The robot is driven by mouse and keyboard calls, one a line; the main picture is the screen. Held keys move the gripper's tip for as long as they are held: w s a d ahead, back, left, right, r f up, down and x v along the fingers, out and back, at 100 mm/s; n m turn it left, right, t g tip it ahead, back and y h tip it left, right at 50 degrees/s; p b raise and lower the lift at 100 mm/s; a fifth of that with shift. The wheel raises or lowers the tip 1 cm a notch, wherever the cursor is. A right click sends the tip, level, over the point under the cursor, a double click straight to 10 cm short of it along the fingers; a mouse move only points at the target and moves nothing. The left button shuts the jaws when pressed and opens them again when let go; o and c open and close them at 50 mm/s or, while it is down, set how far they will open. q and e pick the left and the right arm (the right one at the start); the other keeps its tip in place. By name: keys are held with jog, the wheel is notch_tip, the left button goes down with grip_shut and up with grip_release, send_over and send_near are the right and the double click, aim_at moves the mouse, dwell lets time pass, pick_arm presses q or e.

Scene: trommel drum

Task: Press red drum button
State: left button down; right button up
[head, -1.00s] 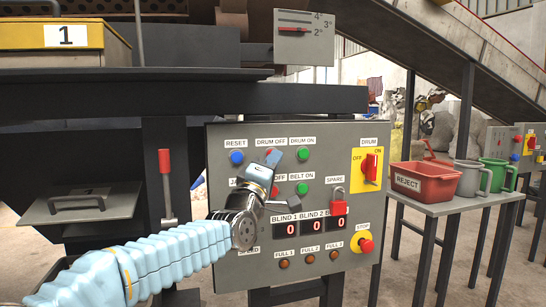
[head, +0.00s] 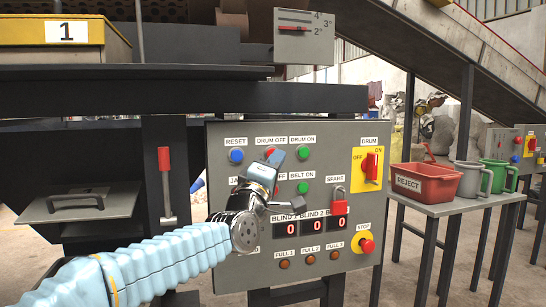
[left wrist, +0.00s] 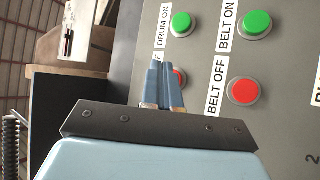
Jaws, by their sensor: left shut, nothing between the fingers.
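The red DRUM OFF button (head: 269,152) is on the upper part of the grey control panel (head: 225,275), between the blue RESET button (head: 236,156) and the green DRUM ON button (head: 303,153). My left gripper (head: 277,156) is shut and empty, its fingertips in front of the red button and partly covering it. In the left wrist view the shut fingers (left wrist: 164,88) hide most of the button, and a red edge (left wrist: 182,77) shows beside them. I cannot tell whether the tips touch it. My right gripper is not in view.
The red BELT OFF button (left wrist: 243,91) and green BELT ON button (head: 303,188) sit just below. A yellow-backed DRUM switch (head: 370,168), a red padlock (head: 339,207) and a STOP knob (head: 366,245) are at the right. A table with a red REJECT bin (head: 425,184) stands beyond.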

pick_arm(q)
jog(key=s, duration=0.2)
jog(key=s+d+b, duration=0.1)
jog(key=s, duration=0.1)
jog(key=shift+s+d, duration=0.15)
jog(key=shift+d, duration=0.05)
dwell(0.6)
